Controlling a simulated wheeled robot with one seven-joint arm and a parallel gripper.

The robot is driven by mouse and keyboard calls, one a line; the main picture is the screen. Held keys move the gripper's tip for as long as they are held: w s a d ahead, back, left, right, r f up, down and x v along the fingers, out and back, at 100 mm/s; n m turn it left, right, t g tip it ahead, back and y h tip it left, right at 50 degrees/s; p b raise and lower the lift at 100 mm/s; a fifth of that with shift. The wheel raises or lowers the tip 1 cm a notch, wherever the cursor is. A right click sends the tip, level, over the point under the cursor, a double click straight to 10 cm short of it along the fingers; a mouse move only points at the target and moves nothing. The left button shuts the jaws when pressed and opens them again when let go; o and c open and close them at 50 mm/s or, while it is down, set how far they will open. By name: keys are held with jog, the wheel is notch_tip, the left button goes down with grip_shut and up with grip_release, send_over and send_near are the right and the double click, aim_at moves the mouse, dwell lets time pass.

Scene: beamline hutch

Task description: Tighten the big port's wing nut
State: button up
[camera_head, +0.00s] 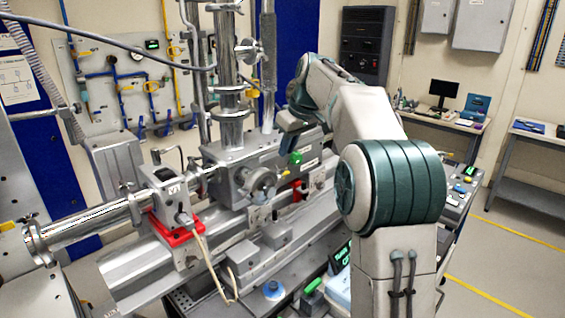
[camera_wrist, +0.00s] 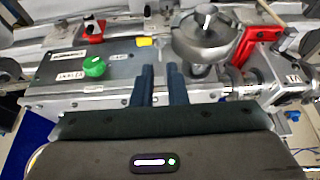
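The big round metal port (camera_head: 258,183) is on the near face of the grey chamber in the head view. In the wrist view the port (camera_wrist: 190,42) shows at upper right, with a bolt-like metal piece (camera_wrist: 206,14) standing out from it. I cannot make out the wing nut's wings for certain. My gripper (camera_wrist: 160,68) has two dark fingers a small gap apart, with nothing between them. They are just left of the port in the picture, and I cannot tell whether they touch anything.
A green knob (camera_wrist: 95,67) is on the chamber left of the fingers. A beam pipe (camera_head: 90,219) enters from the left, and a vertical column (camera_head: 229,130) rises above the chamber. The floor (camera_head: 510,250) at right is clear.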

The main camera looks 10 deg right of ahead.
aim_at(279, 170)
jog(key=x, duration=0.6)
grip_shut()
